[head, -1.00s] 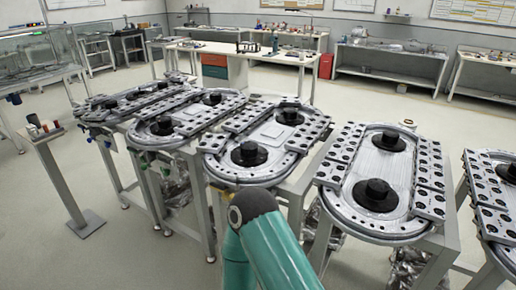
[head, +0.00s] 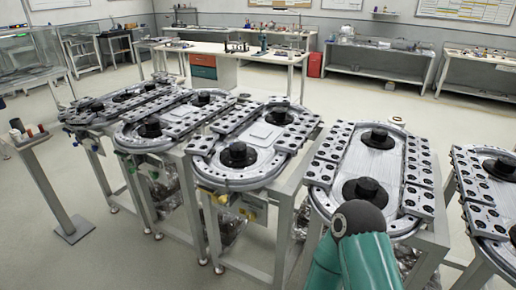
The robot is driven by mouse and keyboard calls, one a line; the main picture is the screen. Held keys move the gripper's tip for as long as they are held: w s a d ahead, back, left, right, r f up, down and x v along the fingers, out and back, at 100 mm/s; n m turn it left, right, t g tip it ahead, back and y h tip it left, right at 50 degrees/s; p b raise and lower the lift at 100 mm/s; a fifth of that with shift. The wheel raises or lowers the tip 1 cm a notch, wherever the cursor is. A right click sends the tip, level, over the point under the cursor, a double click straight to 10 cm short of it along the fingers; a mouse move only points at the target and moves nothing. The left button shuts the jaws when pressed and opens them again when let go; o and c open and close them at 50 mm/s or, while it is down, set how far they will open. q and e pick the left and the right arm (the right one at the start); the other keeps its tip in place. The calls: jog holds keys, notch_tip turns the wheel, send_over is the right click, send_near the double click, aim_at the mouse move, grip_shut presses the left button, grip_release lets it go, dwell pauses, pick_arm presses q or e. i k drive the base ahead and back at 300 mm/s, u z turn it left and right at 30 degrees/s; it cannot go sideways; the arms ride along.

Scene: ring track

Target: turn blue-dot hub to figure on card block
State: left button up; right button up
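Several ring tracks stand in a row on grey frames, each with black round hubs. The middle track (head: 262,131) has a near hub (head: 238,154) and a far hub (head: 279,117). The track right of it (head: 372,160) has a near hub (head: 365,189) and a far hub (head: 378,138). A hub (head: 150,128) also shows on a track to the left. I cannot make out a blue dot on any hub, nor a card block with a figure. Neither gripper is in view; only a teal link of my arm shows at bottom right.
A stand with small items (head: 28,138) is at the left. A long white workbench (head: 225,50) is behind the tracks, with a red bin (head: 315,65) near it. More benches line the back wall. Open floor lies at front left.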

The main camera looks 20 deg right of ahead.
aim_at(238, 150)
jog(key=z, duration=0.1)
jog(key=i, duration=1)
jog(key=u, duration=0.05)
